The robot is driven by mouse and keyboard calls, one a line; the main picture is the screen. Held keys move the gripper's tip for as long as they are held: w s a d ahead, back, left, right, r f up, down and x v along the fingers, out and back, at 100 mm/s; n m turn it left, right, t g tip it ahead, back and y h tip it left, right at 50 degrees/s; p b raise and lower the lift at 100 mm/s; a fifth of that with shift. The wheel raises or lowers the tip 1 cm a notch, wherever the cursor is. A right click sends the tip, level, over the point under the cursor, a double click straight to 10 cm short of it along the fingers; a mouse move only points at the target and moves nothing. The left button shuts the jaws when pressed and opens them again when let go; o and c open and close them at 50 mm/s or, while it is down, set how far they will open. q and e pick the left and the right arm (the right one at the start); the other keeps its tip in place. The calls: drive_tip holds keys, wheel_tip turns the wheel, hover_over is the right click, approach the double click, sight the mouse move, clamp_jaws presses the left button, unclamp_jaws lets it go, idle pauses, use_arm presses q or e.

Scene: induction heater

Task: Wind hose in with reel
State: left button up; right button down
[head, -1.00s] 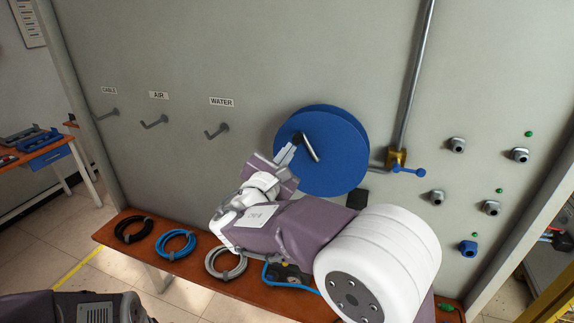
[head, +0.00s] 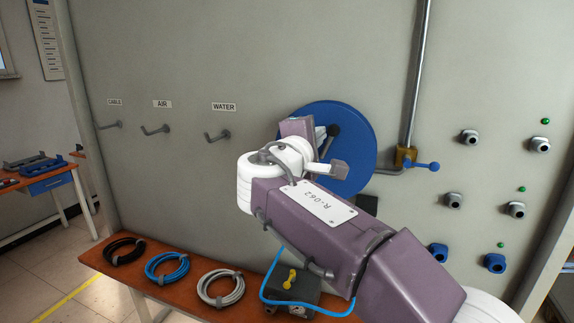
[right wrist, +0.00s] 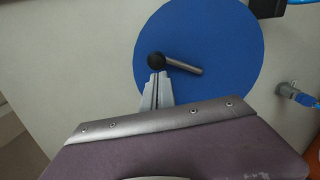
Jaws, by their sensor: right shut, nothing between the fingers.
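The blue hose reel (head: 352,165) is a disc on the grey wall panel; its face fills the upper middle of the right wrist view (right wrist: 225,40). Its crank has a grey arm (right wrist: 184,68) and a dark round knob (right wrist: 156,60). My right gripper (right wrist: 158,76) is shut and empty, its tips just below the knob; I cannot tell whether they touch it. In the head view my right gripper (head: 321,133) is partly hidden by my wrist. A blue hose (head: 305,306) loops by a grey box with a yellow valve (head: 290,280) on the bench. My left gripper is out of view.
Black (head: 125,251), blue (head: 167,268) and grey (head: 220,287) coils lie on the brown bench (head: 100,262). Wall hooks labelled CABLE, AIR and WATER (head: 217,136) stick out left of the reel. A pipe with a blue-handled valve (head: 420,164) stands right of it.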

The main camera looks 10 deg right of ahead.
drive_tip(key=shift+s+d+f+m+b, duration=0.15)
drive_tip(key=shift+s+d+m+b, duration=0.25)
drive_tip(key=shift+m+b, duration=0.4)
drive_tip(key=shift+s+d+f+m+b, duration=0.15)
drive_tip(key=shift+d+m+b, duration=0.35)
drive_tip(key=shift+m+b, duration=0.3)
